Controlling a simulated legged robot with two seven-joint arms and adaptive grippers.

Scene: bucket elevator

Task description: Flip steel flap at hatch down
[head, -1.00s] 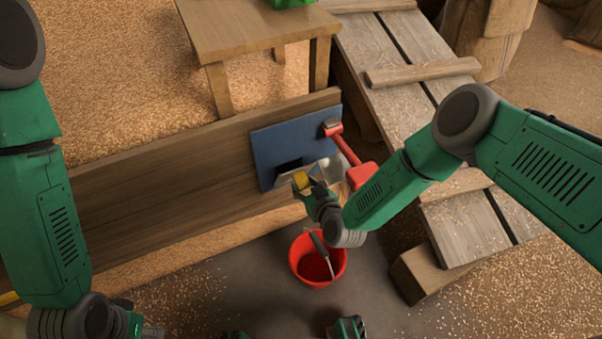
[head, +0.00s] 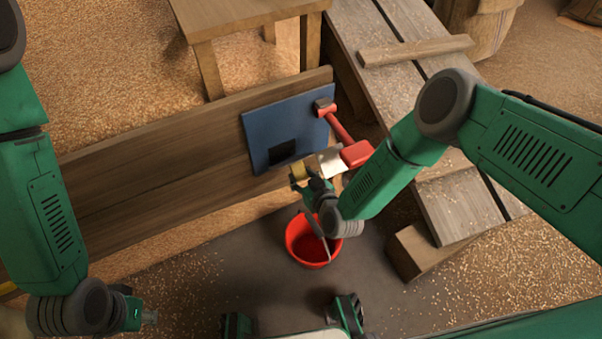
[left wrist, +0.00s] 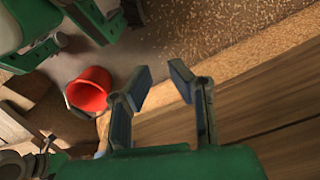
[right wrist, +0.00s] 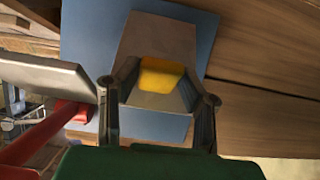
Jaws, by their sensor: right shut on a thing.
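A blue plate (head: 258,128) with a dark square opening (head: 282,152) is mounted on the wooden wall. My right gripper (head: 300,176) is below the opening, shut on the yellow grip of the steel flap. In the right wrist view the yellow grip (right wrist: 160,76) sits between the fingers, and the greyish flap (right wrist: 160,35) extends beyond it in front of the blue plate. In the head view the flap is mostly hidden by the gripper, so its exact tilt is unclear. My left gripper (head: 149,317) is open and empty; its fingers show apart in the left wrist view (left wrist: 160,85).
A red bucket (head: 300,252) with a raised metal handle stands below. Wooden planks (head: 400,80) lie right; a wooden stool (head: 245,20) stands behind the wall.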

